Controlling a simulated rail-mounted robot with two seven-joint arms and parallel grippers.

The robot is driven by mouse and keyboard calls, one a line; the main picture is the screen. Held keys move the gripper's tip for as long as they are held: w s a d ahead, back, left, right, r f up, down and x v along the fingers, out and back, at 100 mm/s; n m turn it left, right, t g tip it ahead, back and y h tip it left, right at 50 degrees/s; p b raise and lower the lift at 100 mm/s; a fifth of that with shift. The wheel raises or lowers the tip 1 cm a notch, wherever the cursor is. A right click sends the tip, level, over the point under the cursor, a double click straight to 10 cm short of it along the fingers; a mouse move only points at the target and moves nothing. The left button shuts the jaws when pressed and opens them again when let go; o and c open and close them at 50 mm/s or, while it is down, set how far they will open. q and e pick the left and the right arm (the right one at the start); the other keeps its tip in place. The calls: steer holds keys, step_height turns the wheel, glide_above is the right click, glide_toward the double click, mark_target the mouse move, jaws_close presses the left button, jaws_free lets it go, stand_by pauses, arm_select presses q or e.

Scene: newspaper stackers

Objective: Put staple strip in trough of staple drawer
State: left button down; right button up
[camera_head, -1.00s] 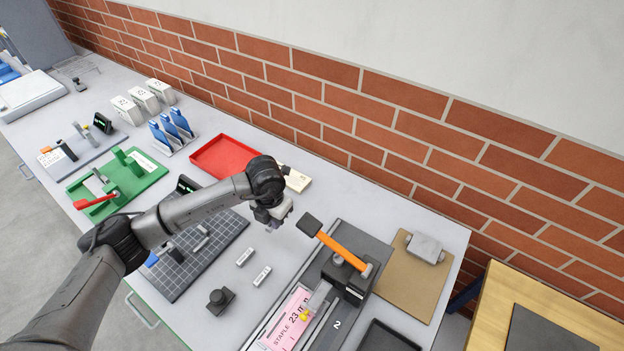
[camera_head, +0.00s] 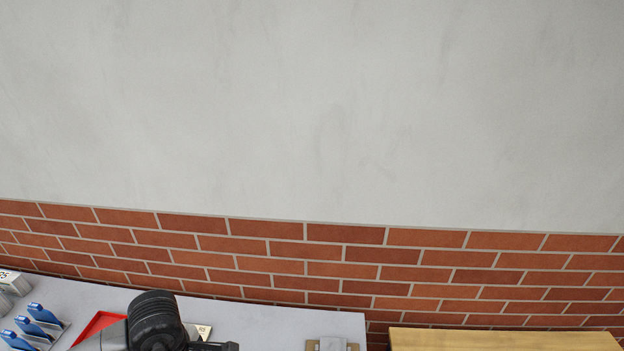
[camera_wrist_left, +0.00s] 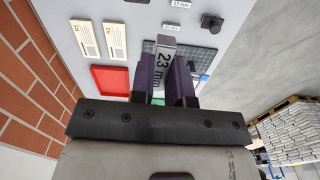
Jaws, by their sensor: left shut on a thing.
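My left gripper (camera_wrist_left: 167,76) shows in the left wrist view, its two dark purple fingers shut on a grey staple strip (camera_wrist_left: 164,62) marked "23 mm". The strip stands out between the fingers, held above the bench. In the head view only part of my left arm shows at the bottom edge, and its fingers are out of frame. The staple drawer and its trough cannot be seen in either current view. My right gripper is not in view.
A red tray (camera_wrist_left: 110,81) lies on the bench, with two cream pads (camera_wrist_left: 84,39) beside it. A gridded mat (camera_wrist_left: 202,60) and a black knob (camera_wrist_left: 211,23) are near the strip in the picture. A wooden table (camera_head: 500,340) stands at lower right. A brick wall (camera_head: 300,262) backs the bench.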

arm_select(q)
steer(key=s+d+r+m+p, duration=0.1)
steer(key=s+r+m+p, duration=0.2)
steer(key=r+m+p, duration=0.2)
steer(key=s+d+r+m+p, duration=0.2)
steer(key=s+r+m+p, duration=0.2)
steer(key=r+m, duration=0.7)
steer(key=shift+d+r+p, duration=0.3)
steer(key=shift+r+p, duration=0.2)
steer(key=shift+p, duration=0.5)
